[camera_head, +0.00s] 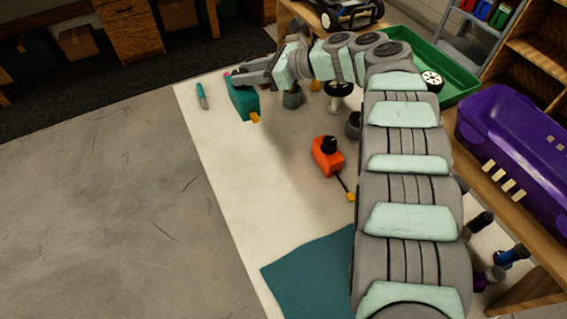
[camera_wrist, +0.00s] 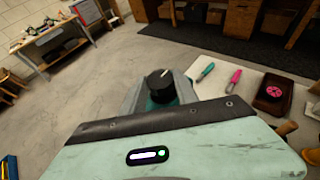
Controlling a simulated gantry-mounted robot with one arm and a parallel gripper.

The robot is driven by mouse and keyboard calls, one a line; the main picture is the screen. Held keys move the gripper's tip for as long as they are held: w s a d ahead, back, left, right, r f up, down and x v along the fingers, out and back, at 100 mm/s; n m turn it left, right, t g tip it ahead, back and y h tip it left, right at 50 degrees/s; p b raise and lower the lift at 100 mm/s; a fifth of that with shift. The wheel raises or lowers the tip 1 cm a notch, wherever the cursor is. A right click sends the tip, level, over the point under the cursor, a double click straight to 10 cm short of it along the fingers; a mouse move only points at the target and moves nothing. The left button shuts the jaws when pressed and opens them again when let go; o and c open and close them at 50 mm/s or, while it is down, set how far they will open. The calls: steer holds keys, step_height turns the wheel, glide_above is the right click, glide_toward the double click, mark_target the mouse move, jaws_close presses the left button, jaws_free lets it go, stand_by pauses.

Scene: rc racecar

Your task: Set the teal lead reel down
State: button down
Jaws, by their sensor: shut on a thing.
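The teal lead reel (camera_head: 243,104) is a teal block with a yellow plug at its lower end. It is at the far left part of the white tabletop, near the edge. My gripper (camera_head: 238,79) is shut on its top end. In the wrist view the reel's black knob (camera_wrist: 161,86) stands up between the grey fingers, with a little teal showing beneath. I cannot tell whether the reel's underside touches the table.
An orange reel (camera_head: 325,158) with a black knob stands mid-table, its lead ending in a yellow plug. A teal marker (camera_head: 202,96) lies left of my gripper. A teal mat (camera_head: 312,277) lies at the near side. White tabletop between is clear.

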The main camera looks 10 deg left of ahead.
step_height(320, 180, down, 20)
steer(key=b, duration=0.3)
steer(key=shift+r, duration=0.2)
steer(key=shift+s, duration=0.1)
steer(key=c, duration=0.9)
jaws_free()
steer(key=shift+f, duration=0.15)
